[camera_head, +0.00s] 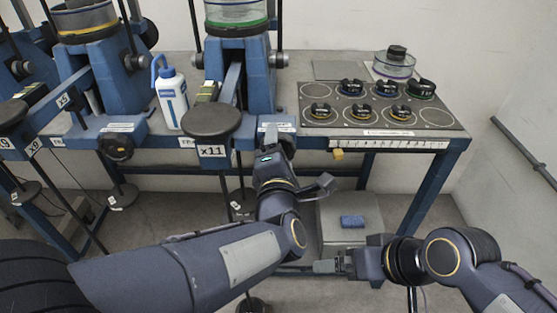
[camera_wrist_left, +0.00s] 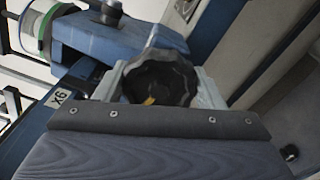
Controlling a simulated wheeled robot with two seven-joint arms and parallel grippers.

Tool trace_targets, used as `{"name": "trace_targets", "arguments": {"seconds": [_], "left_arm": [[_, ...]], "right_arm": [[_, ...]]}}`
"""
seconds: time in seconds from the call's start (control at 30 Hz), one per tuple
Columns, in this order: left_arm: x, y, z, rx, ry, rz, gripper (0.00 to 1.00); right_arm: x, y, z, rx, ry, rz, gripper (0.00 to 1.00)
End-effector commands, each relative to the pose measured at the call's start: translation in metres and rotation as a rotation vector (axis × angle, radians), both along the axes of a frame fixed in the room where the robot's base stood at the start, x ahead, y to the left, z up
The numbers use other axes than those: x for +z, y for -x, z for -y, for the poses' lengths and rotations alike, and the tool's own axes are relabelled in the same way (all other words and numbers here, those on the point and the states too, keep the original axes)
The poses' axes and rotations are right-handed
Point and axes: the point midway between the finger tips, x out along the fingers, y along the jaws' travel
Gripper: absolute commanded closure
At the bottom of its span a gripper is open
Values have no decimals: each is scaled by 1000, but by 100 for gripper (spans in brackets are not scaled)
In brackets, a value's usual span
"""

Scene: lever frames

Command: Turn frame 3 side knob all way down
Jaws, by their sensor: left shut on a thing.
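The side knob (camera_wrist_left: 160,78) is black with a scalloped rim and a small yellow mark. In the left wrist view it sits between the two pale fingers of my left gripper (camera_wrist_left: 158,88), which is shut on it. In the head view my left gripper (camera_head: 272,148) is at the table's front edge, just right of the x11 plate, and hides the knob. The blue lever frame (camera_head: 250,75) marked x11 stands behind it, with a round black pad (camera_head: 212,119) on its lever. My right gripper (camera_head: 328,267) is low, away from the frames; its jaw opening is unclear.
Another black knob (camera_head: 116,147) is on the frame to the left. A white bottle (camera_head: 171,97) stands between the frames. A grey board (camera_head: 385,108) with several round weights lies on the table at right. A grey box (camera_head: 350,220) with a blue block (camera_head: 352,221) is below.

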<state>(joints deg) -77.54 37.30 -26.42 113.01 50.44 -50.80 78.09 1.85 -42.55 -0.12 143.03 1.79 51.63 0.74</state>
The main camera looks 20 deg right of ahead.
Motion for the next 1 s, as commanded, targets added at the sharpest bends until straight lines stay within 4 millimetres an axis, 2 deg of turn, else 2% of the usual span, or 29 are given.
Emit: {"name": "trace_targets", "arguments": {"seconds": [0.03,0.07,0.2,0.53,1.0], "left_arm": [[-10,-5,-8,20,32,-16,78],[-7,-5,-7,20,40,-19,36],[-3,-3,-6,15,32,-17,18],[-2,3,-4,7,33,-13,18],[-2,53,-17,4,33,-12,18]], "right_arm": [[-13,0,0,0,0,0,3],[-12,0,0,0,0,-1,3],[-6,0,0,0,0,0,3],[-7,0,0,0,0,0,3],[-16,0,0,0,0,0,3]]}}
